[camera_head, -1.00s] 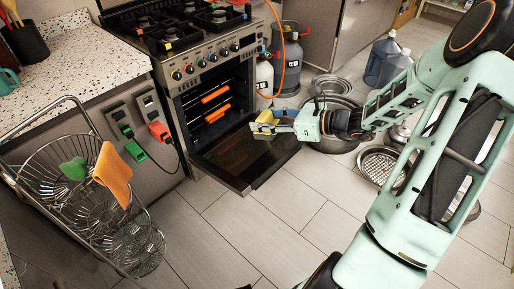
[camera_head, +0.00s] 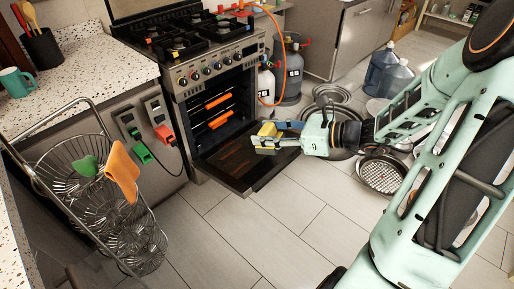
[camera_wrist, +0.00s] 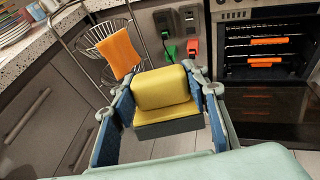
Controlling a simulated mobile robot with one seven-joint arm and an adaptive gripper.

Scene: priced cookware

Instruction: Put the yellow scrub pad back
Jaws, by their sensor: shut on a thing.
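The yellow scrub pad (camera_wrist: 162,90) is held between the two fingers of my gripper (camera_wrist: 160,112), with a dark grey layer on its near side. In the head view the pad (camera_head: 266,130) is at the tip of my gripper (camera_head: 276,140), held in the air in front of the open oven door (camera_head: 240,165). A wire basket rack (camera_head: 95,195) stands at the left. It holds a green pad (camera_head: 85,166), and an orange cloth-like piece (camera_head: 122,172) hangs over its rim. The pad is apart from the rack.
The oven (camera_head: 215,95) stands open with its door down. A speckled counter (camera_head: 75,75) holds a teal mug (camera_head: 16,82) and a utensil holder (camera_head: 42,48). Pans (camera_head: 383,174) and water jugs (camera_head: 382,62) sit on the floor at the right. The tiled floor in the middle is clear.

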